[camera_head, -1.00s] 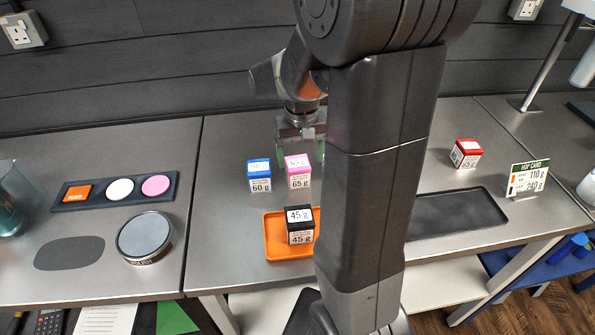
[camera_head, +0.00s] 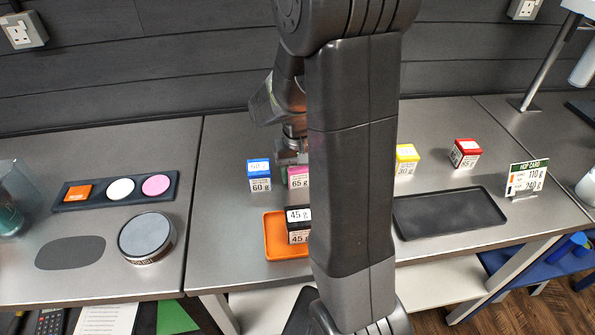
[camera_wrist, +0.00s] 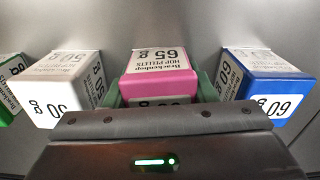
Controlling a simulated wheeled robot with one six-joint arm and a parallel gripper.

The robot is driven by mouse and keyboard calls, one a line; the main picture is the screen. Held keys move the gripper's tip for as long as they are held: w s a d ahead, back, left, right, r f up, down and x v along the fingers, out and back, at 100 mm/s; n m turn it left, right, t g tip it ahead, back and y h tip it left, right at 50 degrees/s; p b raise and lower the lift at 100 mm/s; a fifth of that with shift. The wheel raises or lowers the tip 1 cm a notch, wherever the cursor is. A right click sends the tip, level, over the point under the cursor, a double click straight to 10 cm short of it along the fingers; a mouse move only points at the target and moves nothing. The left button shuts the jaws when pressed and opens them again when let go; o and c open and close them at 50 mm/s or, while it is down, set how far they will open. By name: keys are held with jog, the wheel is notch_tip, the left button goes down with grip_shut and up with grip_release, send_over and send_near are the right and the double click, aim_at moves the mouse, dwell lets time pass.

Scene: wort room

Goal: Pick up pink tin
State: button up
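The pink tin (camera_head: 298,176), marked 65 g, stands on the steel bench, its right part hidden by my arm in the head view. In the wrist view the pink tin (camera_wrist: 160,75) is central, in front of my gripper (camera_wrist: 160,92). A green fingertip shows on each side of it, so the gripper is open around the tin; whether the pads touch it is unclear. In the head view my gripper (camera_head: 291,156) is low at the pink tin's back edge, mostly hidden by my arm.
A blue tin (camera_wrist: 262,85) stands close on the right in the wrist view, a white tin (camera_wrist: 65,85) on the left, and a green tin (camera_wrist: 10,90) beyond. A black tin (camera_head: 298,225) sits on an orange tray (camera_head: 273,236). Yellow (camera_head: 406,160) and red (camera_head: 465,153) tins stand right.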

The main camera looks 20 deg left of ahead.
jog(key=c, duration=0.3)
jog(key=shift+c, duration=0.2)
jog(key=shift+r, duration=0.1)
